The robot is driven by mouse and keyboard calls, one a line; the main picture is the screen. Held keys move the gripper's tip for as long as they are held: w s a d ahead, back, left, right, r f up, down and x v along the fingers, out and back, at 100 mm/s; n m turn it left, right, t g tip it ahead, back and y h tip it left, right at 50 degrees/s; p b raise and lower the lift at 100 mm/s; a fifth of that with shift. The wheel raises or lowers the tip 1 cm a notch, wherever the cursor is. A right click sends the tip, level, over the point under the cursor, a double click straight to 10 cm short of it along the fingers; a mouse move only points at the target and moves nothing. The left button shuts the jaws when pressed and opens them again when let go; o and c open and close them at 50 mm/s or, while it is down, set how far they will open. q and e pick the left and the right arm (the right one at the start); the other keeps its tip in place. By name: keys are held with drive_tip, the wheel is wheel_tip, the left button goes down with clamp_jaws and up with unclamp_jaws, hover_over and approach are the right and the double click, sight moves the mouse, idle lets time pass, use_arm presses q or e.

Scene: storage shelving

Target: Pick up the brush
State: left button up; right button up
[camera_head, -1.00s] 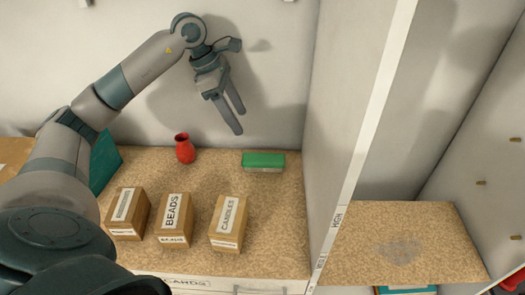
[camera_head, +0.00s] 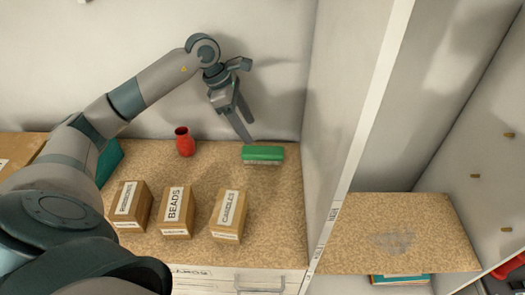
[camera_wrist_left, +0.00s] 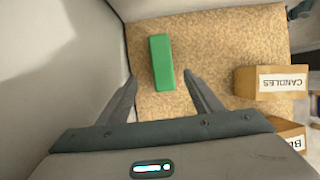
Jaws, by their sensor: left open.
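The brush appears to be the green block-shaped thing (camera_head: 263,153) lying on the cork-coloured shelf near the back wall, with a pale underside. In the left wrist view the green brush (camera_wrist_left: 161,62) lies lengthwise ahead, its near end between the fingertips in the picture. My left gripper (camera_head: 245,131) is open and empty, pointing down just above and behind the brush in the head view. Its two spread fingers also show in the left wrist view (camera_wrist_left: 160,77). I cannot tell the exact gap; nothing is gripped. My right gripper is out of view.
A red vase (camera_head: 184,142) stands left of the brush. Boxes labelled BEADS (camera_head: 175,212) and CANDLES (camera_head: 229,215), with another box (camera_head: 130,206), stand in front. A white upright panel (camera_head: 345,130) bounds the shelf on the right. Bare shelf lies between brush and boxes.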

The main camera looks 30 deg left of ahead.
use_arm(q)
drive_tip(key=p, duration=0.2)
hover_over(261, 150)
drive_tip(key=a, duration=0.2)
drive_tip(key=f, duration=0.2)
drive_tip(key=s+f, duration=0.1)
drive_tip(key=f, duration=0.1)
drive_tip(key=shift+f, duration=0.35)
drive_tip(key=shift+w+d+f, duration=0.1)
drive_tip(key=shift+f, duration=0.3)
drive_tip(key=p, duration=0.1)
drive_tip(key=d+f+p, duration=0.1)
drive_tip(key=shift+w+d+f+p, duration=0.15)
drive_tip(key=shift+f+p, duration=0.15)
drive_tip(key=shift+p+x, duration=0.6)
drive_tip(key=shift+x, duration=0.4)
drive_tip(key=shift+w+d+f, duration=0.1)
drive_tip(key=shift+d+f, duration=0.05)
drive_tip(key=shift+f, duration=0.5)
drive_tip(key=shift+f+b, duration=0.2)
drive_tip(key=shift+b, duration=0.25)
